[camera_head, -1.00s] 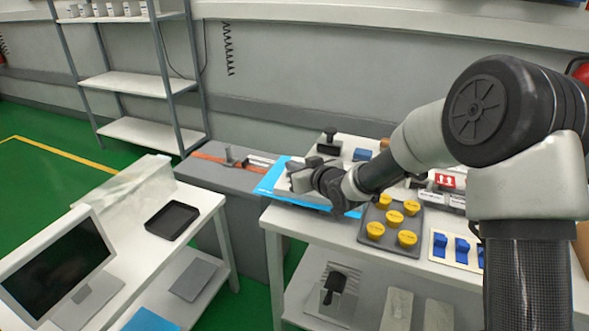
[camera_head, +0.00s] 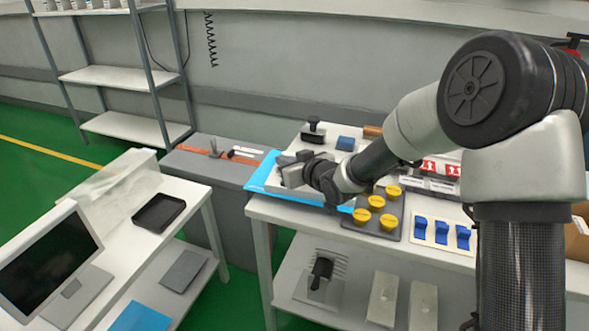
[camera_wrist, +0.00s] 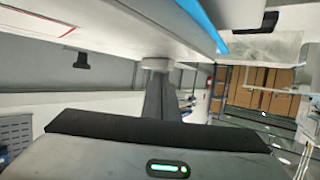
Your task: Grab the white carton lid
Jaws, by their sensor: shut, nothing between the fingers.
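My gripper (camera_head: 284,168) is over the blue mat (camera_head: 258,182) at the left end of the white table, with its fingers together and nothing held. A pale, flat, box-like thing (camera_head: 305,191) lies on the mat under and beside the gripper. It may be the white carton lid, but my gripper and wrist cover much of it. In the wrist view my shut fingers (camera_wrist: 157,66) reach up close to a large white surface (camera_wrist: 110,25) with a blue strip along its edge. I cannot tell whether they touch it.
A grey board with yellow knobs (camera_head: 375,202) and a panel with blue switches (camera_head: 443,230) lie right of the mat. A black-handled stamp (camera_head: 313,130) and a blue block (camera_head: 346,143) stand behind. A grey cabinet (camera_head: 200,168) adjoins on the left. A black tray (camera_head: 160,212) sits on the left desk.

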